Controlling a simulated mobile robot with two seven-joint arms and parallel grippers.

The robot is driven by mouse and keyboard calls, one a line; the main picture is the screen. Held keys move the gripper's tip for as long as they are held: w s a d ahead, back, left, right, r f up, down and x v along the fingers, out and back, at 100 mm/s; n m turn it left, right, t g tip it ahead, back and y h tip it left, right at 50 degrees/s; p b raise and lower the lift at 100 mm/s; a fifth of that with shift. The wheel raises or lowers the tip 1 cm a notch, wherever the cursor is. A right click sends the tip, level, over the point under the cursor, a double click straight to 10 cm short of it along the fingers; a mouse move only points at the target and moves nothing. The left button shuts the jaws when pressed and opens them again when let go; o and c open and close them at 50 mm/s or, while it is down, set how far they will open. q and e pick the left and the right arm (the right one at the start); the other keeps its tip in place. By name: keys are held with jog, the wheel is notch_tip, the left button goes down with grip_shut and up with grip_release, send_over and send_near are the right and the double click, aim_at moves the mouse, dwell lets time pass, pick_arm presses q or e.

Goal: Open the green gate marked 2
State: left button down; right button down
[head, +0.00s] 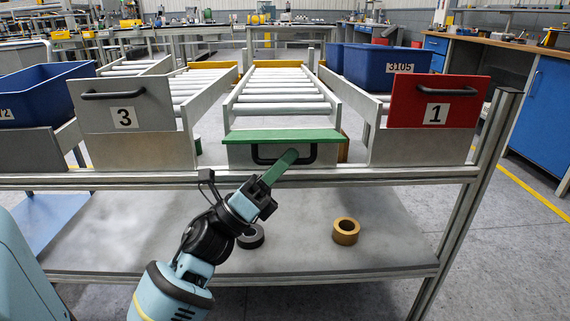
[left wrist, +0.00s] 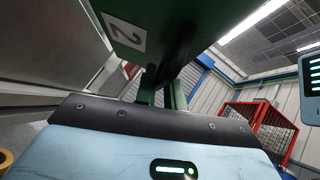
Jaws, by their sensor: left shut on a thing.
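The green gate (head: 281,136) closes off the front of the middle roller lane. It is tipped down toward me and shows as a thin, nearly level strip, unlike its upright neighbours. Its black handle (head: 267,160) hangs below the strip. In the left wrist view the gate's green face with a white label 2 (left wrist: 125,33) is close above the fingers. My left gripper (head: 289,157) reaches up from below, its green fingers shut on the handle. The grip itself is partly hidden in both views. My right gripper is not in view.
Grey gate 3 (head: 124,104) and red gate 1 (head: 437,101) stand upright on either side. Blue crates (head: 387,68) sit behind. A brown tape roll (head: 346,231) and a black roll (head: 251,237) lie on the lower shelf (head: 300,260). The middle lane's rollers (head: 282,98) are bare.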

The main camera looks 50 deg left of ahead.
pick_arm(q)
jog(key=c, duration=1.5)
grip_release()
jog(key=v, duration=0.8)
jog(key=shift+b, duration=0.35)
jog(key=shift+r, duration=0.1)
